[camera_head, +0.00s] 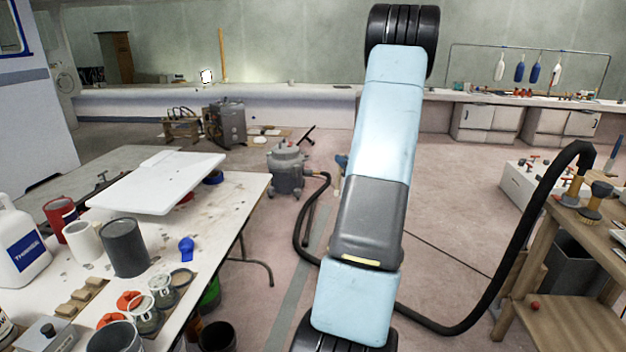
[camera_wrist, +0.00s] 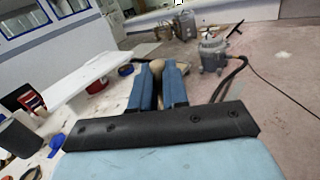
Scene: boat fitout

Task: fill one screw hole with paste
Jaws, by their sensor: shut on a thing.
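My gripper (camera_wrist: 159,84) has blue fingers. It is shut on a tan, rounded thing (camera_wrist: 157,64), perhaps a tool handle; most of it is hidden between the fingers. In the head view my arm covers most of the gripper, and only a bit of blue and tan shows left of the arm. A white panel (camera_head: 158,181) lies raised and tilted over the worktable (camera_head: 228,207); it also shows in the wrist view (camera_wrist: 90,80), left of the fingers. I cannot make out any screw hole on it. Small open tins (camera_head: 181,279) stand near the table's front; their contents are unclear.
The table also holds a dark grey can (camera_head: 124,247), a white thinner jug (camera_head: 20,244), a red can (camera_head: 60,215) and orange lumps (camera_head: 128,299). A vacuum (camera_head: 287,168) and its hose (camera_head: 440,327) lie on the floor. A wooden bench (camera_head: 575,290) stands right.

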